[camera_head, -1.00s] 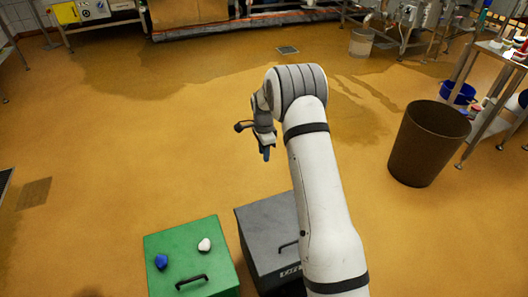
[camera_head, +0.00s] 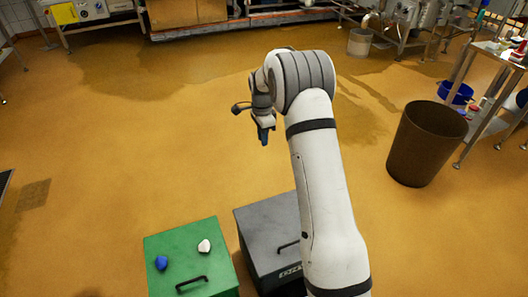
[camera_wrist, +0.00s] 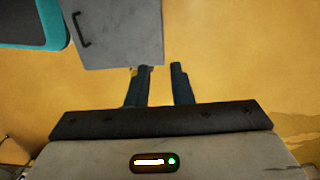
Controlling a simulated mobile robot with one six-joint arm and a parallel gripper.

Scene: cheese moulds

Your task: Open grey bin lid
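The grey bin (camera_head: 268,232) stands on the floor in the head view, with its lid closed and a dark handle (camera_head: 288,246) on it. My arm covers its right part. In the wrist view the grey lid (camera_wrist: 122,30) is at the top, with its handle (camera_wrist: 82,30) near the lid's left edge. My gripper (camera_head: 265,138) is in the air above and beyond the bin, apart from the handle. In the wrist view its two fingers (camera_wrist: 158,72) stand apart with floor showing between them, and it is empty.
A green bin (camera_head: 190,255) with a blue lump (camera_head: 161,263) and a white lump (camera_head: 204,246) on its lid stands left of the grey bin. A brown barrel (camera_head: 426,143) stands to the right, near a metal shelf. The floor beyond the bins is open.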

